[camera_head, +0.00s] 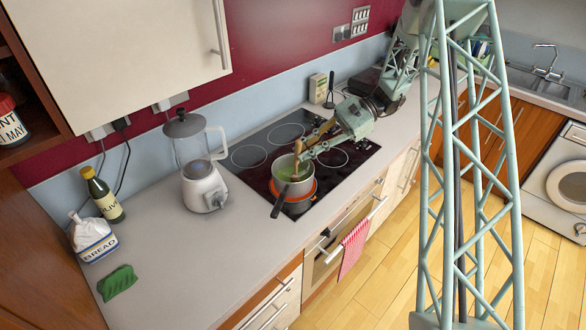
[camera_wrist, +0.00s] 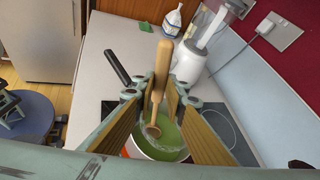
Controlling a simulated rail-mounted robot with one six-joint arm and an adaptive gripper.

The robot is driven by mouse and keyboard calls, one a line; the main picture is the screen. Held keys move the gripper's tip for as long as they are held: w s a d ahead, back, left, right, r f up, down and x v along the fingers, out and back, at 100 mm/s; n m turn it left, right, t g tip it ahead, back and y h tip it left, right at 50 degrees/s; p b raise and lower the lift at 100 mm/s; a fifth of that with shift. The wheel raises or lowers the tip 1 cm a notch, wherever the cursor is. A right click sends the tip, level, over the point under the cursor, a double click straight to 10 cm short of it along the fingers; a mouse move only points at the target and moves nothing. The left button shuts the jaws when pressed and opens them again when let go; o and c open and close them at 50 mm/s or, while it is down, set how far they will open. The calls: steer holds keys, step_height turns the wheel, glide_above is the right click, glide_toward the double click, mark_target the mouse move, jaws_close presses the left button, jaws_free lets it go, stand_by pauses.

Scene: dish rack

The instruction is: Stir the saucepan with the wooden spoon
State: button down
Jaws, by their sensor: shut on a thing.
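The saucepan (camera_head: 306,184) stands on a glowing orange ring of the black hob, with green liquid inside and its dark handle (camera_head: 280,204) toward the front left. The wooden spoon (camera_head: 297,150) stands nearly upright in the pan. In the wrist view the spoon (camera_wrist: 163,60) passes between my fingers, and its bowl (camera_wrist: 153,131) is in the green liquid (camera_wrist: 172,136) of the saucepan. My gripper (camera_head: 303,155) reaches in from the right above the pan, shut on the spoon's handle. It also shows in the wrist view (camera_wrist: 160,92). The fingers hide part of the pan.
A blender (camera_head: 200,185) stands left of the hob (camera_head: 250,172). A bottle (camera_head: 103,197), a bread bag (camera_head: 92,240) and a green cloth (camera_head: 117,283) are further left. The counter between blender and front edge is clear. A wall cupboard (camera_head: 130,50) hangs above.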

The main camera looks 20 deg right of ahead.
steer(key=shift+w, duration=0.95)
steer(key=shift+r, duration=0.15)
step_height(320, 180, up, 11)
steer(key=p, duration=0.4)
steer(key=shift+p, duration=0.4)
stand_by(0.4)
steer(key=shift+s, duration=0.1)
stand_by(1.0)
